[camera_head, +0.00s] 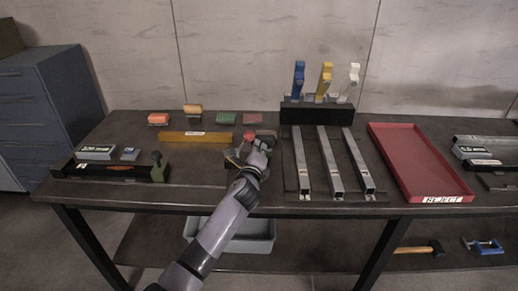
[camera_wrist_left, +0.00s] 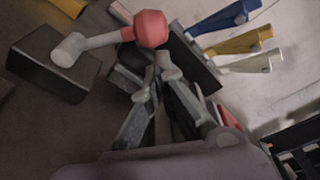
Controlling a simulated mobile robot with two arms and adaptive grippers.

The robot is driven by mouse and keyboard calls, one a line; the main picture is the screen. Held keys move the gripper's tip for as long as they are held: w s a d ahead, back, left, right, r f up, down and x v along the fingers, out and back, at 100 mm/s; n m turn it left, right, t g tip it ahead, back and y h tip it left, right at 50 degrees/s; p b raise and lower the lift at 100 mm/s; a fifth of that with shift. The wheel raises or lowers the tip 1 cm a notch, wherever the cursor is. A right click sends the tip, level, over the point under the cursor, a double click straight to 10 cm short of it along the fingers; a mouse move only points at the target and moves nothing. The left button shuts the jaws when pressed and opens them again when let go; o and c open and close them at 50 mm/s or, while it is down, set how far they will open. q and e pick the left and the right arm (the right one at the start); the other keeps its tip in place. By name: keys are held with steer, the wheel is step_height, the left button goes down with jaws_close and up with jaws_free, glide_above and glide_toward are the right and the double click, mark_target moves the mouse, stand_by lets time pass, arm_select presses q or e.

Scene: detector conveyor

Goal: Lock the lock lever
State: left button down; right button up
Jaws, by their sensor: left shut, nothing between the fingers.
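The lock lever has a red ball knob (camera_head: 249,136) on the bench, left of the black block with the three handles. In the left wrist view, its red knob (camera_wrist_left: 151,29) sits on a pale grey arm (camera_wrist_left: 95,43) that runs to a dark block (camera_wrist_left: 58,62). My left gripper (camera_head: 258,148) reaches over the bench beside the knob. In the left wrist view, its fingers (camera_wrist_left: 163,75) are together and empty, with the tips close to the knob. I cannot tell whether they touch it. In the head view, my gripper partly hides the lever's base. My right gripper is out of view.
Blue (camera_head: 298,78), yellow (camera_head: 324,80) and white (camera_head: 350,80) handles stand behind three metal rails (camera_head: 328,165). A red reject tray (camera_head: 385,160) is to their right. A yellow bar (camera_head: 195,137) lies left of the gripper. Small coloured blocks line the back edge.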

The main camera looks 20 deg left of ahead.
mark_target(247, 135)
arm_select(q)
steer(key=shift+a+r+n, duration=0.25)
steer(key=shift+r+n, duration=0.1)
steer(key=shift+n, duration=0.15)
steer(key=shift+s+a+r+n+p, duration=0.3)
steer(key=shift+a+r+n, duration=0.5)
steer(key=shift+n, duration=0.4)
steer(key=n, duration=0.1)
steer(key=a+n, duration=0.1)
steer(key=a+r, duration=0.1)
steer(key=shift+s+n+t, duration=0.3)
steer(key=shift+n+t, duration=0.1)
steer(key=shift+s+a+r+n+t+b, duration=0.15)
steer(key=shift+s+a+n, duration=0.1)
steer(key=shift+a+n, duration=0.75)
steer(key=shift+s+a+r+n+t+b, duration=0.1)
steer(key=shift+s+a+n+t, duration=0.1)
steer(key=shift+a+n, duration=0.8)
steer(key=shift+s+a+r+n+t+b, duration=0.2)
steer(key=shift+a+n, duration=0.35)
steer(key=shift+n, duration=0.85)
steer(key=shift+s+f, duration=0.1)
steer(key=shift+f, duration=0.05)
